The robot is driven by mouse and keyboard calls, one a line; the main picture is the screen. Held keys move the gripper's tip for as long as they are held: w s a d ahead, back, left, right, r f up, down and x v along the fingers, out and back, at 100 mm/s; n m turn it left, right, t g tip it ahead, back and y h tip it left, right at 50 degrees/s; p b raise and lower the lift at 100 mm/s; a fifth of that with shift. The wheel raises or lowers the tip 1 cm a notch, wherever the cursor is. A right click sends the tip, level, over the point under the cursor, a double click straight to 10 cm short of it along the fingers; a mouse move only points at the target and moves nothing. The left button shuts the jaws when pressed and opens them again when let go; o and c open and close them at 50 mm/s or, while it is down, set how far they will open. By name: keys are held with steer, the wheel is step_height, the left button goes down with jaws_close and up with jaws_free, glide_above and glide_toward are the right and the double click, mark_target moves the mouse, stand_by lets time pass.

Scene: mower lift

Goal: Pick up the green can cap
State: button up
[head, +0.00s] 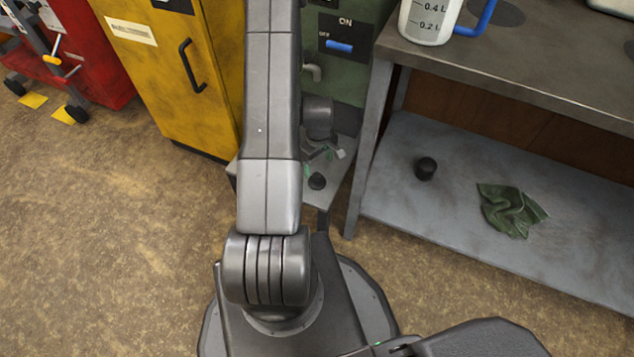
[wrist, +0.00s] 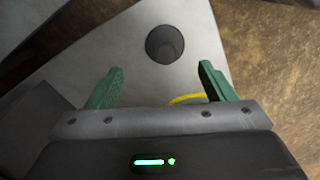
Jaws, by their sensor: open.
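A round, dark grey cap-like piece (wrist: 165,43) stands on a light grey surface (wrist: 95,50) in the wrist view. It looks dark grey or black, not clearly green. My gripper (wrist: 160,72) is open and empty, with its two green fingers spread. The dark piece lies beyond the fingertips, roughly centred between them, and is not touched. In the head view a small dark piece (head: 317,182) sits on a low grey ledge below the green panel, just in front of my gripper, which is small and partly hidden there.
Another black cylindrical piece (head: 425,168) and a green cloth (head: 510,210) lie on the bench's lower shelf (head: 400,200). A measuring jug (head: 430,22) stands on the bench top. A yellow cabinet (head: 170,70) is at left. A yellow strand (wrist: 187,99) shows between my fingers.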

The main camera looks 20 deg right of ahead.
mark_target(317, 175)
steer(key=f, duration=0.2)
steer(key=f+b, duration=0.1)
steer(key=f, duration=0.1)
steer(key=f+b, duration=0.1)
steer(key=f, duration=0.1)
steer(key=shift+s+a+f, duration=0.3)
steer(key=shift+f, duration=0.05)
steer(key=shift+r, duration=0.1)
steer(key=c, duration=1.1)
